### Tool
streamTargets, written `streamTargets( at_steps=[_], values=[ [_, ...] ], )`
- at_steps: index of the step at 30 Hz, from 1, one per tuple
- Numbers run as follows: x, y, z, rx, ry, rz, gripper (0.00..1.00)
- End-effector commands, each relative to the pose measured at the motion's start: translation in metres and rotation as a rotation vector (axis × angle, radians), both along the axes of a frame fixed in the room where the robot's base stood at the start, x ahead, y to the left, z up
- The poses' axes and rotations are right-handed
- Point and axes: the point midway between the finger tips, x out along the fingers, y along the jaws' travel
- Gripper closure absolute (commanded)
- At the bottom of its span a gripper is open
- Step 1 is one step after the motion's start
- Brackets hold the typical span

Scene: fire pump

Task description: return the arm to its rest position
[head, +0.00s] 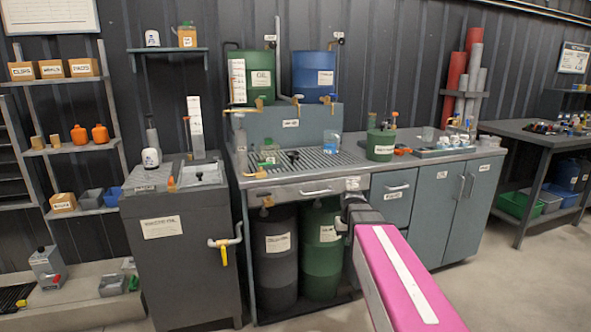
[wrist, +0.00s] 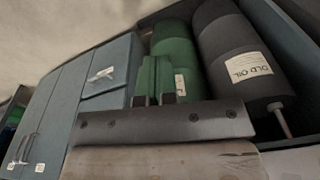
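My arm with its pink, white-striped link reaches from the bottom right of the head view toward the front of the workbench (head: 300,190). My dark gripper (head: 352,205) is at its far end, in front of the bench's drawers and the green drum (head: 321,250). In the wrist view my gripper (wrist: 154,99) shows as two small dark tips before the green drum (wrist: 175,50). I see no object clearly held. The gap between the fingers is too unclear to judge.
A black drum (head: 276,262) stands beside the green one under the bench; its label reads OLD OIL in the wrist view (wrist: 240,60). Grey cabinets (head: 440,210) are to the right. A dark cabinet (head: 180,250) with a yellow-handled tap (head: 224,254) is left. Floor at right is clear.

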Motion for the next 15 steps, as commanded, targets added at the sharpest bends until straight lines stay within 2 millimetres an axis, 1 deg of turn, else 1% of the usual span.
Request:
streamTargets(
  at_steps=[1, 6, 9, 12, 15],
  values=[
    [-0.023, 0.0, -0.017, -0.003, 0.015, -0.006, 1.0],
    [-0.075, 0.001, -0.063, -0.013, 0.052, -0.031, 1.0],
    [-0.103, 0.001, -0.084, -0.02, 0.071, -0.045, 1.0],
    [-0.123, 0.001, -0.099, -0.025, 0.084, -0.053, 1.0],
    [-0.136, 0.001, -0.108, -0.029, 0.093, -0.059, 1.0]
  ],
)
